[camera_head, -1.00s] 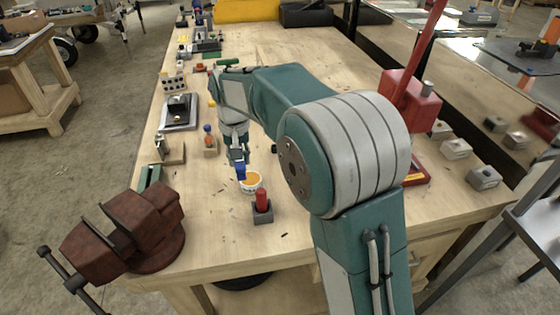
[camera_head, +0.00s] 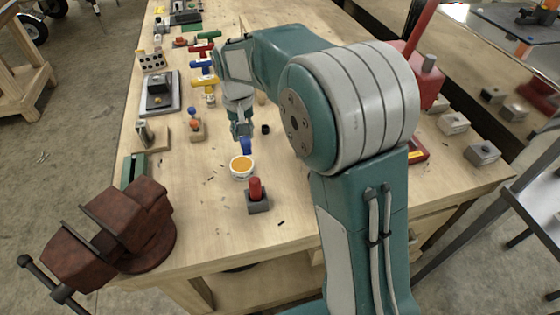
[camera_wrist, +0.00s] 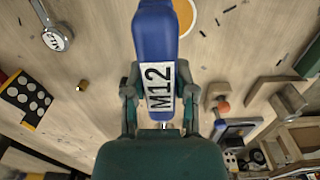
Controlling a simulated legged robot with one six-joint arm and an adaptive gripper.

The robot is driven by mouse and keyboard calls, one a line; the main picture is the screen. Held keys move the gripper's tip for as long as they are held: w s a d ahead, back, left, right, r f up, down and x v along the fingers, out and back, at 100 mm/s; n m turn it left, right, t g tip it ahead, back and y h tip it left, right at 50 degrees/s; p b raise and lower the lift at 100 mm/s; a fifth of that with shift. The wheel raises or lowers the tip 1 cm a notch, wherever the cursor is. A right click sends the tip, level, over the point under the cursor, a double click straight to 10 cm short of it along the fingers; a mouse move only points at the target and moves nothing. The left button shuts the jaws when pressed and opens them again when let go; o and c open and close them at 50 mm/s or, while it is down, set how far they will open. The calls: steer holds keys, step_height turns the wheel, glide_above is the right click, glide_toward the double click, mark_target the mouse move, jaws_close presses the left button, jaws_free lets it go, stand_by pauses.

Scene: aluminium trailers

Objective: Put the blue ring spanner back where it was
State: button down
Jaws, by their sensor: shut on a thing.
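The blue spanner (camera_wrist: 156,45) carries a white label reading M12 and sits between the fingers of my gripper (camera_wrist: 158,98) in the wrist view. My gripper is shut on it. In the head view my gripper (camera_head: 241,130) hangs over the bench, and the blue piece (camera_head: 246,146) shows just below its fingers, behind the white tub of orange stuff (camera_head: 241,167). The spanner's far end is cut off in the wrist view, so I cannot see its ring. I cannot tell which spot it came from.
A red peg in a grey block (camera_head: 257,202) stands in front of the tub. A rusty vise (camera_head: 120,232) is at the front left. Red, blue and yellow pieces (camera_head: 203,66) line up behind my gripper. A small dark cylinder (camera_head: 265,129) stands to its right.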

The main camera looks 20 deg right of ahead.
mark_target(282, 170)
steer(key=s+d+f, duration=0.1)
steer(key=d+f, duration=0.1)
steer(key=s+d+f, duration=0.1)
steer(key=d+f, duration=0.1)
steer(key=d, duration=0.1)
steer(key=s+d+f, duration=0.1)
steer(key=d+f, duration=0.1)
steer(key=d, duration=0.1)
steer(key=shift+f, duration=0.25)
steer(key=shift+d+f, duration=0.2)
steer(key=shift+f, duration=0.05)
steer(key=shift+s+d+f, duration=0.15)
steer(key=shift+d+f, duration=0.05)
steer(key=shift+f, duration=0.85)
steer(key=shift+s+d+f, duration=0.1)
steer(key=shift+d+f, duration=0.1)
steer(key=shift+f, duration=0.8)
steer(key=shift+c, duration=2.1)
jaws_free()
